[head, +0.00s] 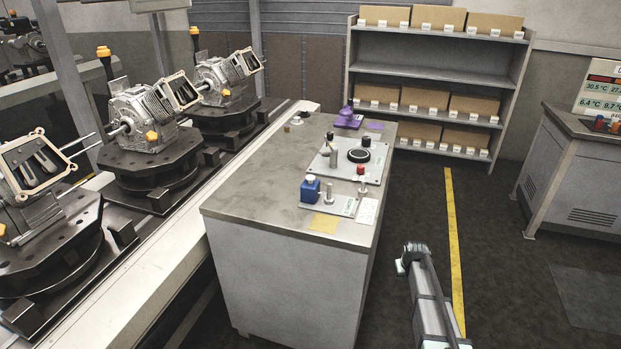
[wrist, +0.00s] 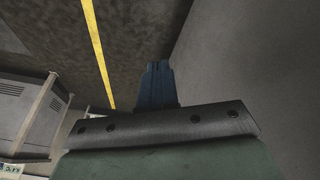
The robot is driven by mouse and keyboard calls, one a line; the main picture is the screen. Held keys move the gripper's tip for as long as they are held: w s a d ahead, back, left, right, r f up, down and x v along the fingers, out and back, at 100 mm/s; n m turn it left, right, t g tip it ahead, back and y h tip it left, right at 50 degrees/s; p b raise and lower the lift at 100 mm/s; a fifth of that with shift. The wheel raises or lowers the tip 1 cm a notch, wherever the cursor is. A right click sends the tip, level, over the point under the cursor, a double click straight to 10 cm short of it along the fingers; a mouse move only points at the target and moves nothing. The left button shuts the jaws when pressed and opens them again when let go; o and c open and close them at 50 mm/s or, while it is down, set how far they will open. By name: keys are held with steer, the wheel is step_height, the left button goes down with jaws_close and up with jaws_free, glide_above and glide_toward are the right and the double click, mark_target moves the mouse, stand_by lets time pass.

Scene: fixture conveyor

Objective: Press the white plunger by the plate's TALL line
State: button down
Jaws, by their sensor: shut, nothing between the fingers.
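A blue block (head: 310,190) with a small whitish plunger (head: 310,179) on top stands on the near end of the cabinet top. The lettering is too small to read, so I cannot pick out the TALL line. My gripper (wrist: 158,70) shows dark blue, shut and empty in the wrist view, over the floor beside a grey wall. In the head view my arm's end is right of the cabinet, apart from the plate.
Behind the plate is a larger panel (head: 377,171) with a lever, black ring (head: 358,155) and red knob (head: 361,170). A purple device (head: 347,118) stands farther back. A conveyor (head: 150,262) with castings runs left.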

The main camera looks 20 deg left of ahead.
steer(key=w+a+r+n+t, duration=0.1)
steer(key=w+a+r, duration=0.3)
steer(key=r, duration=0.6)
steer(key=w+a+r+t, duration=0.2)
steer(key=w+a+r, duration=0.3)
steer(key=w+r, duration=0.4)
steer(key=w+a+r+n+t+y, duration=0.1)
steer(key=w+a+r, duration=0.4)
steer(key=r, duration=0.8)
steer(key=shift+w+a+n+t, duration=0.1)
steer(key=shift+w+n+t, duration=0.2)
steer(key=shift+w+t, duration=0.45)
steer(key=s+a+r, duration=0.1)
steer(key=a+r, duration=0.3)
steer(key=a, duration=0.1)
step_height(320, 180, up, 10)
steer(key=m+g+h, duration=0.1)
steer(key=m+h, duration=0.1)
steer(key=h, duration=0.2)
glide_above(308, 178)
steer(key=shift+r, duration=0.1)
steer(key=shift+f, duration=4.4)
steer(key=shift+f, duration=0.15)
